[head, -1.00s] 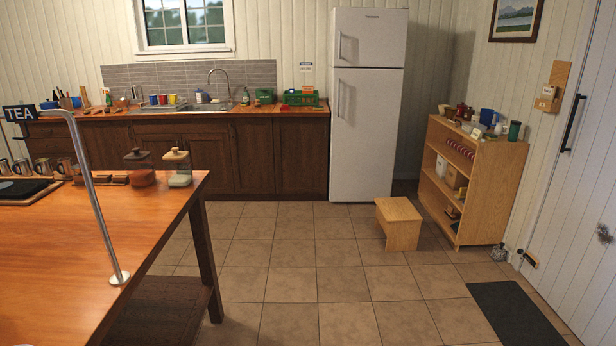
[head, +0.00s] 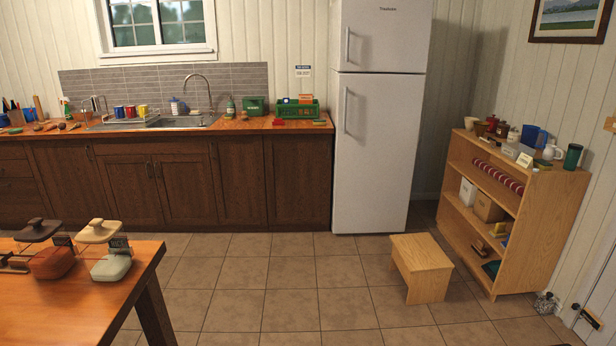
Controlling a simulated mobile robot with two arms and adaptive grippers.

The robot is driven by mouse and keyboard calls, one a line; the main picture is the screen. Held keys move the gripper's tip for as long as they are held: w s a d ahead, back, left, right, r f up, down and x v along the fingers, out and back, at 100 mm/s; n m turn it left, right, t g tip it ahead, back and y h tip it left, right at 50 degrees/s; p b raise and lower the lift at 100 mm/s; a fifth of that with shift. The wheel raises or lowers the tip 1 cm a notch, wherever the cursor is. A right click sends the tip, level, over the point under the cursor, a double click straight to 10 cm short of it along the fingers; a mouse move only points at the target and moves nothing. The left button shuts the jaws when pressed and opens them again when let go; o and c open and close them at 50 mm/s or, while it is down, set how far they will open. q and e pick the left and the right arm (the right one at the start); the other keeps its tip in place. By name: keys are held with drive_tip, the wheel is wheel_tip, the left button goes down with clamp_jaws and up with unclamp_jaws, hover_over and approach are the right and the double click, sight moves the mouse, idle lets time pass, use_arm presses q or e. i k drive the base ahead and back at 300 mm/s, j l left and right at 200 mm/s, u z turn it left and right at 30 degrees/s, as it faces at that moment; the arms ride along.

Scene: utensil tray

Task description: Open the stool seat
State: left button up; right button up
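A small light-wood stool (head: 421,268) stands on the tiled floor, in front of the fridge and to the left of the wooden shelf. Its flat seat (head: 421,251) lies level on top and looks closed. Nothing lies on the seat. Neither of my grippers shows in the head view, so I cannot see their state.
A wooden shelf (head: 540,220) with jars and mugs on top stands right of the stool. A white fridge (head: 378,150) is behind it. A table (head: 60,312) with two lidded jars fills the lower left. The tiled floor (head: 290,300) between table and stool is clear.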

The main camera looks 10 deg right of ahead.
sight(420, 253)
drive_tip(key=i, duration=1.85)
drive_tip(key=i+j+z, duration=0.1)
drive_tip(key=i+z, duration=0.25)
drive_tip(key=i, duration=0.25)
drive_tip(key=i+j+z, duration=0.4)
drive_tip(key=i, duration=0.15)
drive_tip(key=i+j+z, duration=0.35)
drive_tip(key=i, duration=0.2)
